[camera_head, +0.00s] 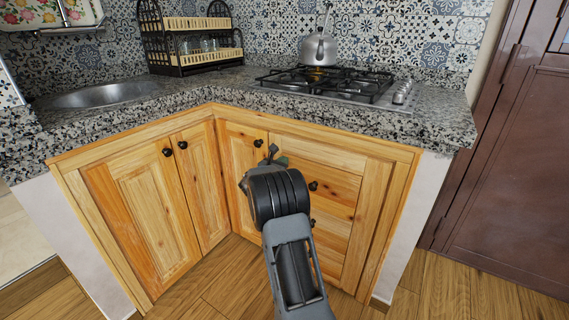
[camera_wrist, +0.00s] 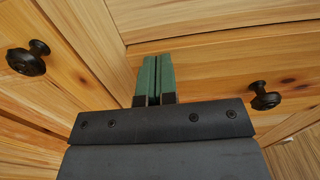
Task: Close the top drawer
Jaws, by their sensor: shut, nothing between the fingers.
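The drawer stack is in the right-hand wooden cabinet, partly hidden by my arm. A drawer front (camera_head: 335,187) with a dark round knob (camera_head: 313,186) shows right of my gripper (camera_head: 272,155). I cannot tell how far this drawer stands out. In the wrist view, my gripper's green fingers (camera_wrist: 154,80) are shut together and empty, in front of the wooden front (camera_wrist: 215,75). A dark knob (camera_wrist: 265,96) is on that front, right of the fingers. Whether the fingertips touch the wood is unclear.
A cabinet door knob (camera_wrist: 26,59) is left of my fingers; the narrow door (camera_head: 240,165) adjoins the drawers. A granite counter (camera_head: 215,95) overhangs the cabinets, with a gas hob (camera_head: 340,85) and kettle (camera_head: 319,48) on top. Wooden floor (camera_head: 440,290) is clear at right.

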